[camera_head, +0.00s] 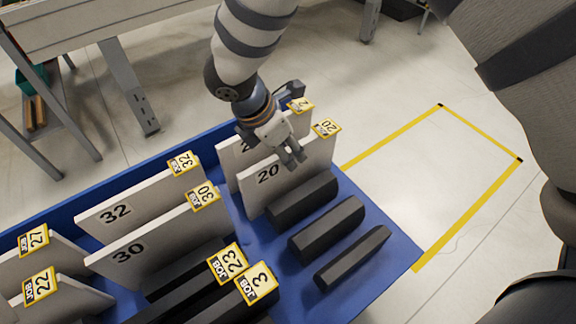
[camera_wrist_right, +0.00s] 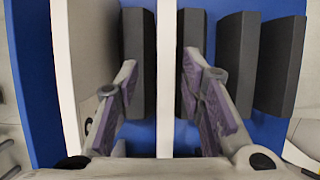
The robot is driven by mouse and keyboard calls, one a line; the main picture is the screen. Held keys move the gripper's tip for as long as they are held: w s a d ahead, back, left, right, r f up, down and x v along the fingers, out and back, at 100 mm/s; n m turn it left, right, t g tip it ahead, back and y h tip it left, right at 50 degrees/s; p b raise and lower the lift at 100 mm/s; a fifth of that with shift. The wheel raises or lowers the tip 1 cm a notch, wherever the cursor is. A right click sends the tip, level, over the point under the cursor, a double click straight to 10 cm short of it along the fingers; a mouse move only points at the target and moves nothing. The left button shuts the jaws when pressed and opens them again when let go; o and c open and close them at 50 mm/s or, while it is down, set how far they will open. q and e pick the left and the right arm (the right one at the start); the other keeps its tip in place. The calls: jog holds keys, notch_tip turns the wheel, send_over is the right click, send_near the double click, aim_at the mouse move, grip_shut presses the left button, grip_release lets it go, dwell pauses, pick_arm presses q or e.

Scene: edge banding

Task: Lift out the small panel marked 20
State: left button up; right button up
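The small white panel marked 20 (camera_head: 262,188) stands upright in the blue tray (camera_head: 342,290), with a yellow-edged tag 20 on its top corner. My right gripper (camera_head: 291,157) is over its top edge. In the right wrist view, the fingers of the right gripper (camera_wrist_right: 160,68) are spread on either side of the panel (camera_wrist_right: 167,110), with a gap on each side. Another white panel (camera_head: 232,150), tagged 2, stands just behind it, its number partly hidden by the gripper. My left gripper is not in view.
Black slotted blocks (camera_head: 326,228) lie right of panel 20. White panels 32 (camera_head: 130,208) and 30 (camera_head: 150,245) stand to the left, with panels tagged 27 and 22 beyond. A yellow floor outline (camera_head: 470,212) surrounds bare floor at right.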

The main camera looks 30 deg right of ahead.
jog(key=x, duration=0.6)
jog(key=shift+s+f, duration=0.25)
jog(key=shift+f, duration=0.1)
jog(key=shift+d+r, duration=0.1)
grip_shut()
